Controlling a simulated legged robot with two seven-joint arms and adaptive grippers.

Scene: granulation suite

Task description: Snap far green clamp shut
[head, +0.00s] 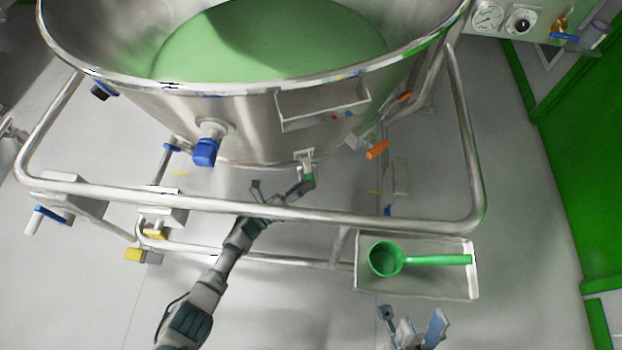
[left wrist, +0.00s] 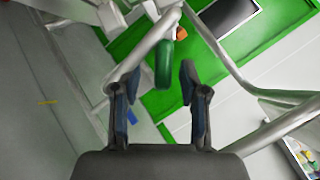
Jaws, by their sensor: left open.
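The green clamp handle (head: 309,178) shows below the steel vessel, next to a pale bracket. In the left wrist view the green handle (left wrist: 164,64) hangs beside a steel tube, just beyond the fingertips and between them in the picture. My left gripper (head: 277,188) reaches past the front rail with its fingers apart; it also shows open and empty in the left wrist view (left wrist: 160,80). I cannot tell whether a finger touches the handle. My right gripper (head: 411,322) is at the bottom edge, fingers apart, nothing seen between them.
The vessel (head: 235,115) holds green material. A tray (head: 416,290) holds a green scoop (head: 386,259). An orange handle (head: 377,149) and a blue-capped valve (head: 206,149) flank the clamp.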

